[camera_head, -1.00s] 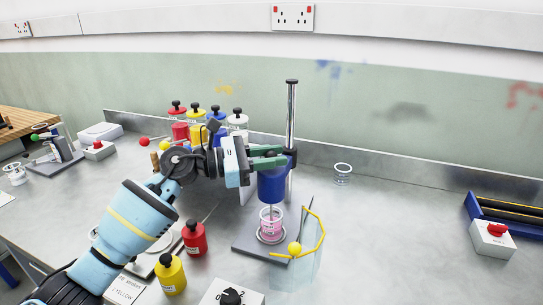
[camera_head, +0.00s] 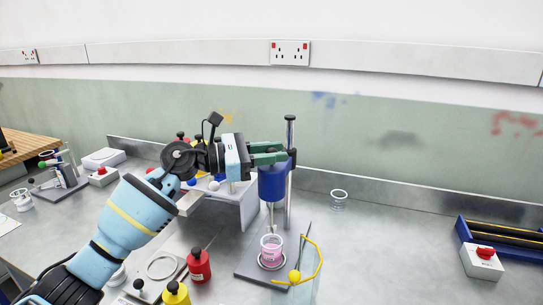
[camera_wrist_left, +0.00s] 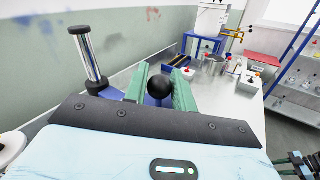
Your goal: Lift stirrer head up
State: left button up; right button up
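The blue stirrer head (camera_head: 272,183) sits high on its upright metal post (camera_head: 290,150), above the beaker of pink liquid (camera_head: 271,252). Its thin shaft hangs down toward the beaker; whether the tip is inside is too small to tell. My left gripper (camera_head: 277,155) is at the top of the head, with its green fingers shut on it. In the left wrist view, a black ball knob (camera_wrist_left: 160,88) sits between the two fingers. A green and black part, probably of my right gripper (camera_wrist_left: 299,158), is cut off at the lower right of that view.
Red (camera_head: 198,266) and yellow (camera_head: 176,294) bottles stand at the front left. A box with a red knob (camera_head: 483,262) is far right. The table between is clear.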

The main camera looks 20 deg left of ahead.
pick_arm(q)
jog(key=o, duration=0.4)
jog(key=shift+r, duration=0.4)
jog(key=shift+f, duration=0.15)
pick_arm(e)
jog(key=shift+w+r, duration=0.2)
jog(key=shift+w, duration=0.1)
pick_arm(q)
jog(key=shift+s+a+f, duration=0.1)
jog(key=shift+a, duration=0.2)
jog(key=b+v, duration=0.1)
jog(key=v, duration=0.6)
jog(key=shift+s+a+b, duration=0.1)
jog(key=shift+b, duration=0.25)
pick_arm(e)
jog(key=shift+s+a+f, duration=0.1)
jog(key=shift+s+f, duration=0.15)
jog(key=shift+f, duration=0.25)
jog(key=shift+s+a+f, duration=0.1)
jog(key=shift+s+f, duration=0.1)
jog(key=shift+f, duration=0.25)
